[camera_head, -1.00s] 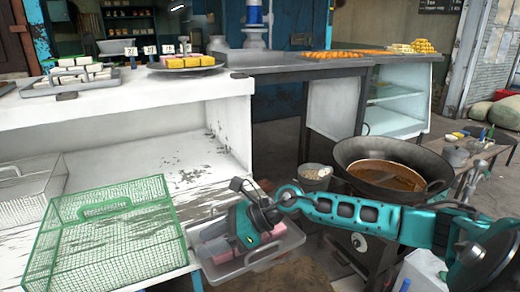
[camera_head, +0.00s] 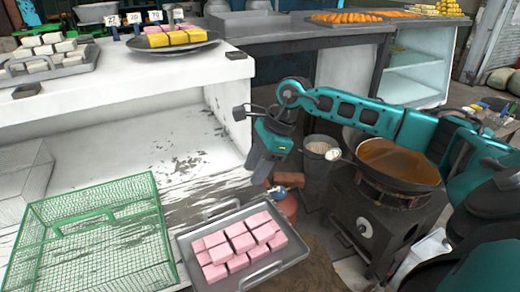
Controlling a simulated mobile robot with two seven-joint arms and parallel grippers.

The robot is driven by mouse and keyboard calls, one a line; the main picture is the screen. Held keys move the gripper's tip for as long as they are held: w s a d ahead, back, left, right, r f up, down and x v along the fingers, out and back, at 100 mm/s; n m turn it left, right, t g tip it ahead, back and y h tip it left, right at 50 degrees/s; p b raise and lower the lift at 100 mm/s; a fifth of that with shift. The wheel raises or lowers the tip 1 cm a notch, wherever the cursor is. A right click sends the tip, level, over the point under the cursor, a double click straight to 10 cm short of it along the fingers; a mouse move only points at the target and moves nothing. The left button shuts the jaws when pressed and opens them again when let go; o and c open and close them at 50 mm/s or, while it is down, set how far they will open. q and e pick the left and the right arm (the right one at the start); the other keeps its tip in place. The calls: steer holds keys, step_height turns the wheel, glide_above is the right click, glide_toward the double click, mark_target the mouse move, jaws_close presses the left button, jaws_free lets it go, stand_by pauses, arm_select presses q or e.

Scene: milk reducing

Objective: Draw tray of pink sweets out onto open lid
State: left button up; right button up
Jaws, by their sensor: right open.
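The metal tray (camera_head: 286,263) of pink sweets (camera_head: 240,243) is at the bottom centre, just right of the green wire basket, with its handle towards the back. Several pink blocks lie in it in rows. The tray lies at the front edge of a worn white wooden surface (camera_head: 196,203); I cannot tell whether this is the open lid, or how much of the tray it supports. My right gripper (camera_head: 258,170) is open and empty, pointing down above and behind the tray, apart from it. My left gripper is not in view.
The green wire basket (camera_head: 95,235) stands close left of the tray. A stove with a wok of brown liquid (camera_head: 395,160) and a small pot (camera_head: 320,148) stand to the right, near my right arm. A white counter (camera_head: 130,85) with sweets rises behind.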

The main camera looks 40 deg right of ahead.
steer(key=shift+w+d+r, duration=0.15)
steer(key=shift+d+r, duration=0.1)
steer(key=shift+d, duration=0.3)
glide_toward(234, 215)
steer(key=x, duration=0.5)
steer(key=shift+a+f, duration=0.1)
steer(key=shift+a, duration=0.05)
jaws_close()
stand_by(0.4)
stand_by(1.1)
